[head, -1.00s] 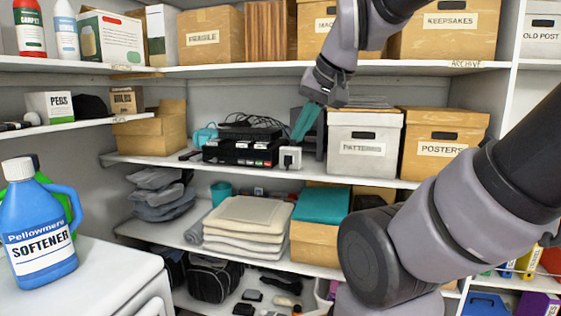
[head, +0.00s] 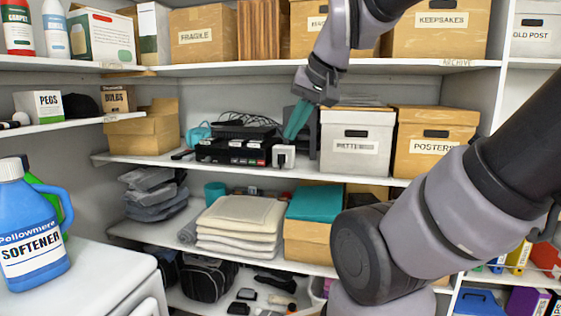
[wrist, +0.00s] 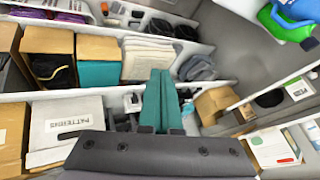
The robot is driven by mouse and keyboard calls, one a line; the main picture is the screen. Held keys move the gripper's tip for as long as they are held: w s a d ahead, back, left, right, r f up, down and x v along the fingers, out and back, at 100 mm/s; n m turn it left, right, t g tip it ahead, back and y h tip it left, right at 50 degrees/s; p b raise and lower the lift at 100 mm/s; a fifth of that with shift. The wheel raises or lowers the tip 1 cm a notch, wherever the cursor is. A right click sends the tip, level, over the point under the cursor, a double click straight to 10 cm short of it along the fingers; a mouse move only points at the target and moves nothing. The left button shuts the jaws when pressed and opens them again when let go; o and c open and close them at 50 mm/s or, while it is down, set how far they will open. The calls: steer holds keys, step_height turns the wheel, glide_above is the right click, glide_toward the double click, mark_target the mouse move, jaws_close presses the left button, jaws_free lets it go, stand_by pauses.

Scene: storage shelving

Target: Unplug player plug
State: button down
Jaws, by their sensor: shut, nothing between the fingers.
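The player looks like a black box (head: 228,150) on the middle shelf, with cables heaped on top and small coloured marks along its front. A small white block (head: 283,160), which may be the plug or its socket, stands at the player's right end; I cannot tell which. In the wrist view, a small white block (wrist: 132,102) shows left of the fingers. My gripper (head: 291,134) has teal fingers pressed together, pointing down, above or in front of the white block. In the wrist view, my gripper (wrist: 160,72) is shut and empty, and its fingers hide part of the shelf.
A grey PATTERNS box (head: 357,128) and a cardboard POSTERS box (head: 434,158) stand close on the right. The shelf above (head: 250,68) carries boxes near my arm. Folded blankets (head: 238,222) and a teal-lidded box (head: 313,204) sit below. A washer-like white top (head: 90,270) is at left.

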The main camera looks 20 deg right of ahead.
steer(key=c, duration=0.9)
jaws_free()
steer(key=shift+w, duration=0.1)
steer(key=o, duration=0.5)
steer(key=shift+w+r, duration=0.1)
steer(key=shift+w, duration=0.5)
steer(key=shift+o, duration=0.4)
steer(key=w+m+t, duration=0.1)
steer(key=w+t, duration=0.1)
steer(key=w, duration=1.3)
steer(key=shift+w+t, duration=0.25)
steer(key=shift+t, duration=0.05)
steer(key=w+d+f+m+t+h, duration=0.1)
steer(key=w+f, duration=0.1)
steer(key=w, duration=0.4)
steer(key=w+d+f+m+t+h, duration=0.1)
steer(key=w+d+f+h, duration=0.1)
steer(key=w, duration=0.4)
steer(key=w+d+f+m+t+h, duration=0.1)
steer(key=w+d+f+h, duration=0.1)
steer(key=w+f+h, duration=0.15)
steer(key=w+d+f+t+h, duration=0.1)
steer(key=w+d+f+h, duration=0.1)
steer(key=w+f, duration=0.3)
steer(key=n+h, duration=0.1)
steer(key=h, duration=0.3)
glide_toward(279, 160)
steer(key=w+d, duration=0.1)
steer(key=shift+d+f+t, duration=0.15)
steer(key=shift+f+t, duration=0.25)
